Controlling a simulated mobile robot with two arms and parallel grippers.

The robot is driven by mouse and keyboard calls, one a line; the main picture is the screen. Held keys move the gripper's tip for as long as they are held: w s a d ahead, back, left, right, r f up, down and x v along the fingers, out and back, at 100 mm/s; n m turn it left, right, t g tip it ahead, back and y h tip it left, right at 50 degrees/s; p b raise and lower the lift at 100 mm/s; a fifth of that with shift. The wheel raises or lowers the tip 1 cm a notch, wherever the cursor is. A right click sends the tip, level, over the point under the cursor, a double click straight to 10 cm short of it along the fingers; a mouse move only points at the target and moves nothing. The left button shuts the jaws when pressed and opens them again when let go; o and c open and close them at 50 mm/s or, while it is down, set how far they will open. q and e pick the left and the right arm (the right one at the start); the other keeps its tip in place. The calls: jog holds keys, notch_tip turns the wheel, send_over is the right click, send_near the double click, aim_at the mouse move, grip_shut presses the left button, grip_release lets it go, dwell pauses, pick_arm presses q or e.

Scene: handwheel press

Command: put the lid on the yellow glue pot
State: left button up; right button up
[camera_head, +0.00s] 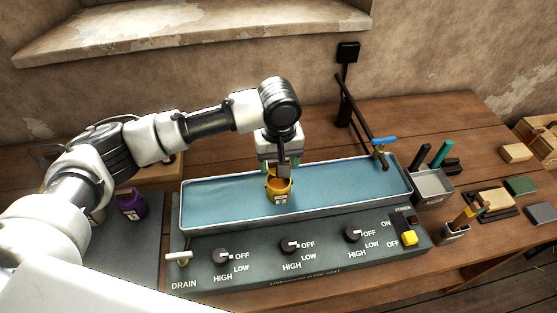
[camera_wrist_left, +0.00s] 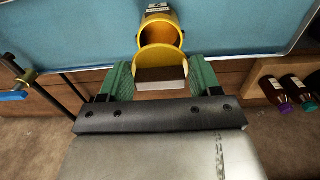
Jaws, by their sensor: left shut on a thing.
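The yellow glue pot (camera_head: 279,190) stands upright in the blue tray of the bench unit, with a pale label on its side. The pot's orange inside shows in the left wrist view (camera_wrist_left: 160,32), so its mouth is at least partly uncovered. My left gripper (camera_head: 281,165) is over the pot, pointing down. In the left wrist view its green fingers (camera_wrist_left: 160,80) are shut on the brown block handle of the yellow lid (camera_wrist_left: 160,56). The lid overlaps the near edge of the pot's mouth in that view; I cannot tell whether they touch. My right gripper is not in view.
The long blue tray (camera_head: 225,203) has a tap with a blue handle (camera_head: 384,141) at its right end. Knobs (camera_head: 290,245) line the front panel. A purple pot (camera_head: 132,204) stands at the left. Tool holders (camera_head: 433,185) and blocks (camera_head: 495,200) lie at the right.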

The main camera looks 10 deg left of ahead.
pick_arm(q)
notch_tip(320, 180, down, 2)
jog(key=b, duration=0.2)
jog(key=shift+f+b, duration=0.15)
jog(key=shift+b, duration=0.15)
jog(key=shift+f, duration=1)
jog(key=shift+p, duration=1.6)
jog(key=shift+f+p, duration=0.15)
jog(key=shift+p, duration=0.5)
dwell(1.0)
jog(key=shift+p, duration=0.65)
dwell(0.6)
